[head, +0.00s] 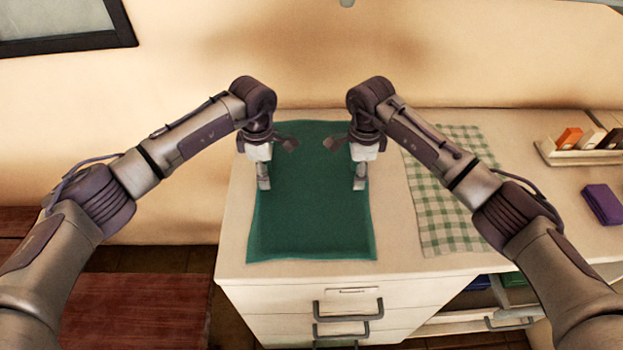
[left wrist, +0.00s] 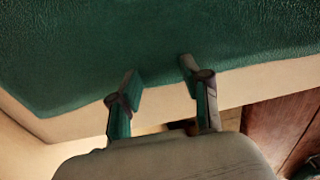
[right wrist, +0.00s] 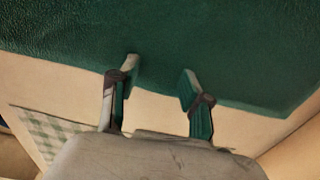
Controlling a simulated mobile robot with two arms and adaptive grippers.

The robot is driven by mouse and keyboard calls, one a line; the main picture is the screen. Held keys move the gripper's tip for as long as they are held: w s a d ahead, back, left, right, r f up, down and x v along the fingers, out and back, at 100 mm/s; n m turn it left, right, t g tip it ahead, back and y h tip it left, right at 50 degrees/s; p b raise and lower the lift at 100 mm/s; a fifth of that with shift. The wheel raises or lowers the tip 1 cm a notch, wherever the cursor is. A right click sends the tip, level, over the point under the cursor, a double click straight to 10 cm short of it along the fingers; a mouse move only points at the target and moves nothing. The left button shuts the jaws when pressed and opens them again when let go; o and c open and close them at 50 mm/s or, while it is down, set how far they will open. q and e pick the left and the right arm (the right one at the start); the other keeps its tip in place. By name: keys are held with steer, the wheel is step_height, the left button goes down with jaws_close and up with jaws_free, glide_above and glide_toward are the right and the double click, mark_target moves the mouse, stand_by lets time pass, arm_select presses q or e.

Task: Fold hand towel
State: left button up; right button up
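A dark green hand towel (head: 312,215) lies spread flat and unfolded on the white counter. It also fills the upper part of the left wrist view (left wrist: 150,40) and the right wrist view (right wrist: 160,40). My left gripper (head: 264,184) points down at the towel's left edge; its two fingers stand apart with nothing between them (left wrist: 160,85). My right gripper (head: 359,184) points down at the towel's right edge; its fingers also stand apart and empty (right wrist: 160,85). I cannot tell whether the fingertips touch the cloth.
A green-and-white checked cloth (head: 445,200) lies right of the towel. A tray (head: 575,157) with small blocks and a purple folded cloth (head: 602,204) sit further right. Drawers with handles (head: 345,310) are below the front edge. A wooden bench (head: 140,310) stands at left.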

arm_select(q)
steer(key=shift+f, duration=0.1)
jaws_close()
arm_select(e)
jaws_close()
arm_select(q)
steer(key=shift+s, duration=0.1)
arm_select(e)
steer(key=shift+s+f, duration=0.1)
